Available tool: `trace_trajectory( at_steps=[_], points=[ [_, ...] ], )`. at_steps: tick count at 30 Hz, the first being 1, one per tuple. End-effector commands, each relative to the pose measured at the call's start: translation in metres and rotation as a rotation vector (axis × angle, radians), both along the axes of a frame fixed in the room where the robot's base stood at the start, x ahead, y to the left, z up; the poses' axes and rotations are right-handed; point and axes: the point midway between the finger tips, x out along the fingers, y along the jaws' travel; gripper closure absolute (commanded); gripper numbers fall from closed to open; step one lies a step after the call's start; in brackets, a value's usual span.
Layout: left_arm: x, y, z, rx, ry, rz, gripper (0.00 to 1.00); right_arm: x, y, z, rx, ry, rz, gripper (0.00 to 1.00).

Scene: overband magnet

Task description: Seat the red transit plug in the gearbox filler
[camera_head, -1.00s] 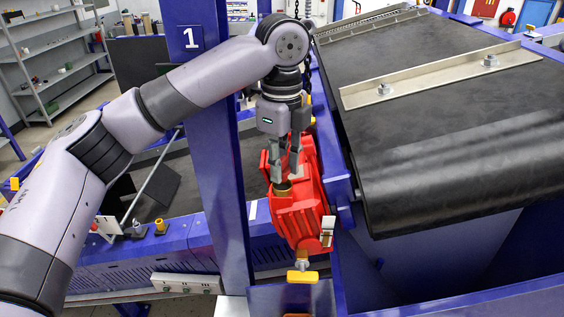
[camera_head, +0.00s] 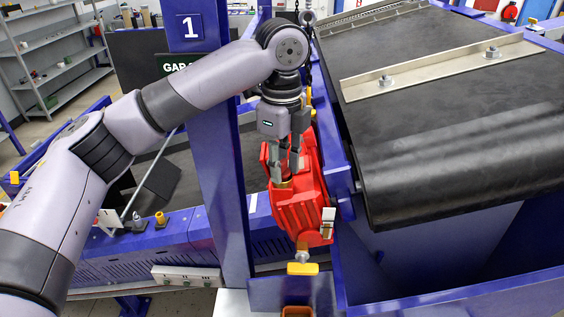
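The red gearbox (camera_head: 300,212) stands beside the blue frame, left of the black belt. Its brass-coloured filler (camera_head: 285,184) is on the upper left side, partly covered by my fingers. My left gripper (camera_head: 286,172) points down over the filler with its fingers a small gap apart. A small red piece, seemingly the red transit plug (camera_head: 284,170), shows between the fingers just above the brass ring. Its lower end is hidden, so I cannot tell how deep it sits. My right gripper is not in view.
The wide black belt (camera_head: 450,110) and its blue frame stand close on the right. A blue post (camera_head: 213,150) marked 1 stands left of the gearbox. A yellow-handled fitting (camera_head: 302,268) sits below the gearbox. A hanging chain is behind my gripper.

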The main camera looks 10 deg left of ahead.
Motion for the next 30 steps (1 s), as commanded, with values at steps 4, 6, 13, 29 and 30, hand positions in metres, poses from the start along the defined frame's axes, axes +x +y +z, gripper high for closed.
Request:
trace_trajectory(
  at_steps=[4, 6, 13, 29, 30],
  points=[
    [0.0, 0.0, -0.002, 0.001, 0.004, -0.001, 0.59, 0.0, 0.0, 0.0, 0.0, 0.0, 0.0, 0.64],
    [-0.001, 0.0, -0.002, 0.001, 0.004, -0.001, 0.55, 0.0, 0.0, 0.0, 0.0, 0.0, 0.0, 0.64],
    [0.0, 0.0, -0.001, 0.001, 0.004, -0.001, 0.53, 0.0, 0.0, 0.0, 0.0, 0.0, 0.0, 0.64],
    [0.0, 0.0, 0.071, 0.004, -0.001, 0.002, 0.53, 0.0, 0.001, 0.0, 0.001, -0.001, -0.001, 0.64],
    [0.0, 0.0, 0.078, 0.004, -0.001, 0.001, 0.53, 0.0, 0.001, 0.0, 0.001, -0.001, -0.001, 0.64]
  ],
)
